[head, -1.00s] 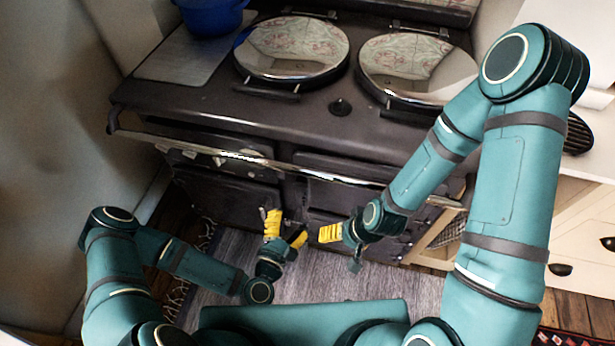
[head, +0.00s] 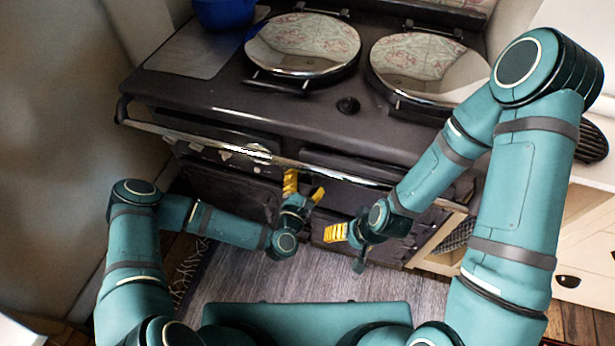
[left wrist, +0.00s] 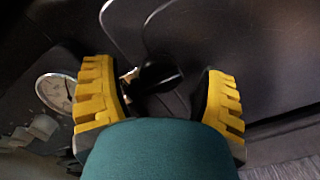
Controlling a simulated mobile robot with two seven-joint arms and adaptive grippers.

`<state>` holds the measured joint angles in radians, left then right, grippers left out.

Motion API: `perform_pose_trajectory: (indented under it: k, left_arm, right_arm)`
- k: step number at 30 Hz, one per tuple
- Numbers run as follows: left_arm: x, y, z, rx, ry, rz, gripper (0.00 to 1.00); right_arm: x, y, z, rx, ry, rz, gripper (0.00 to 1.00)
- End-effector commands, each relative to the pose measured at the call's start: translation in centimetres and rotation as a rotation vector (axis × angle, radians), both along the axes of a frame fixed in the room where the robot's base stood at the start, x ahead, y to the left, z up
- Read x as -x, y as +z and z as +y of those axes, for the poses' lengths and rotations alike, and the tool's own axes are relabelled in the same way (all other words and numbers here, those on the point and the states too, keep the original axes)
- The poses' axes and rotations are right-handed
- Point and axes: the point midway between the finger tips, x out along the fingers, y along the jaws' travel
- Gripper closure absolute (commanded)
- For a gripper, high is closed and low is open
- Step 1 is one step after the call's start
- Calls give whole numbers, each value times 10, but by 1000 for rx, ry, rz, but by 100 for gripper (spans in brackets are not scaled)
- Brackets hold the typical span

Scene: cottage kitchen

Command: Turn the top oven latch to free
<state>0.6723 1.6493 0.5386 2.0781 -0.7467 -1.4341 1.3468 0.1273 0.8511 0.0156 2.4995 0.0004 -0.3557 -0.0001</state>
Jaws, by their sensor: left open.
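The dark cast-iron range (head: 220,100) stands ahead, with oven doors below its chrome rail. My left gripper (head: 304,188) is in front of the doors, just below the rail, with its yellow-padded fingers apart. In the left wrist view, a dark knob-like latch (left wrist: 158,76) shows between the open fingers (left wrist: 160,98), nearer the far side. I cannot tell whether either finger touches it, or its exact turn. In the head view my gripper hides this latch. My right gripper (head: 345,246) is lower and to the right, and its jaw opening is unclear.
The chrome rail (head: 200,138) runs across the range front, close above my left gripper. Two round hob lids (head: 302,45) and a blue pot (head: 222,12) are on top. A round dial (left wrist: 55,92) is left of the fingers. A grey rug (head: 250,275) covers the floor.

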Motion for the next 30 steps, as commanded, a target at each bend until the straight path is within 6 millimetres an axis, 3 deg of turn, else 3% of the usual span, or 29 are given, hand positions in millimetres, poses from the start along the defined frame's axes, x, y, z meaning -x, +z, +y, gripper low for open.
perform_pose_trajectory:
  k: [6, 15, 16, 21, 22, 30]
  left_arm:
    - [-15, 0, -5, 1, 0, 0, 28]
    - [-17, 0, -5, 1, 0, 2, 28]
    - [-17, 0, -5, 1, 0, 2, 34]
    - [-16, 0, -6, 1, 0, 2, 93]
    - [-16, 0, -6, 0, -1, 2, 100]
    - [-16, -1, -6, 2, -1, 4, 100]
  right_arm:
    - [-1, -2, 0, 0, 0, -1, 27]
    - [-1, -2, 0, 0, 0, -1, 27]
    - [-1, -2, 0, 0, -1, -2, 27]
    - [0, -2, 0, 0, 0, -1, 27]
    - [-1, -2, 0, 0, 0, -1, 27]
    - [0, -2, 0, 0, 0, -1, 27]
